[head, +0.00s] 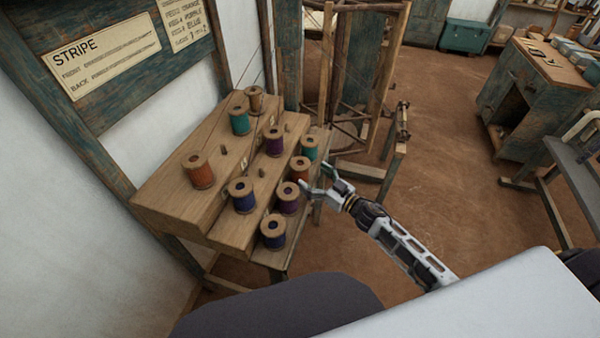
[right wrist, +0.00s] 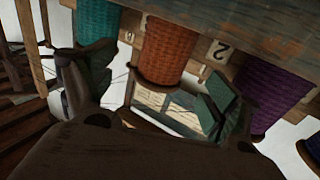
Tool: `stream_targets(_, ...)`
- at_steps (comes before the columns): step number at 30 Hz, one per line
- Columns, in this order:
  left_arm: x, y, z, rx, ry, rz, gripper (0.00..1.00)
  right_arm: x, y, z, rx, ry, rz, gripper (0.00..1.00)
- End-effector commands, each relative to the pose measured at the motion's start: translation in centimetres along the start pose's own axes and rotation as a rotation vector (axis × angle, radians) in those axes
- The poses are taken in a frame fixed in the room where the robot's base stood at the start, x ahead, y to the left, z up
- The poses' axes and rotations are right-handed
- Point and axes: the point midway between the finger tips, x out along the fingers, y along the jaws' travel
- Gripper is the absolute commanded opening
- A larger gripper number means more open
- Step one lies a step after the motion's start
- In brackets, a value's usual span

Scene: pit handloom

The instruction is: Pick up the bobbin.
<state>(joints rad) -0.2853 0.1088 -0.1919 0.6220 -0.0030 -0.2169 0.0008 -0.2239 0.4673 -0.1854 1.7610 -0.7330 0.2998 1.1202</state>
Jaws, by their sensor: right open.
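Several wound bobbins stand on a stepped wooden rack in the head view; which one the task means cannot be told. My right gripper (head: 317,180) is open beside the lower step, just right of an orange bobbin (head: 299,168). In the right wrist view this orange bobbin (right wrist: 168,50) shows ahead, in the gap between the two spread fingers (right wrist: 150,98). No grip on it shows. A teal bobbin (head: 309,147) stands behind it and a purple bobbin (head: 287,197) in front. My left gripper is not in view.
The stepped rack (head: 165,205) holds more bobbins: blue (head: 273,231), another blue (head: 241,195), and another orange (head: 197,170). A STRIPE card (head: 105,55) hangs above. A wooden frame (head: 385,60) stands behind. Open floor (head: 440,170) lies to the right.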

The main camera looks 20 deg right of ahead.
Motion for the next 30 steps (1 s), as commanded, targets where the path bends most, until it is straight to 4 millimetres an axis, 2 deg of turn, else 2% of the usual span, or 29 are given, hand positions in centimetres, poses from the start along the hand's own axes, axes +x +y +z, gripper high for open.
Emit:
stream_targets(6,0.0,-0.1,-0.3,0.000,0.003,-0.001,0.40,1.0,0.0,-0.1,0.000,0.001,0.000,0.88)
stream_targets(20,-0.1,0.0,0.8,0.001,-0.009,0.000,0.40,1.2,0.0,-0.1,0.000,0.001,0.000,0.88)
stream_targets(30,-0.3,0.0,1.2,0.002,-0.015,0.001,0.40,3.5,-0.2,-0.1,0.001,0.002,0.001,0.88)
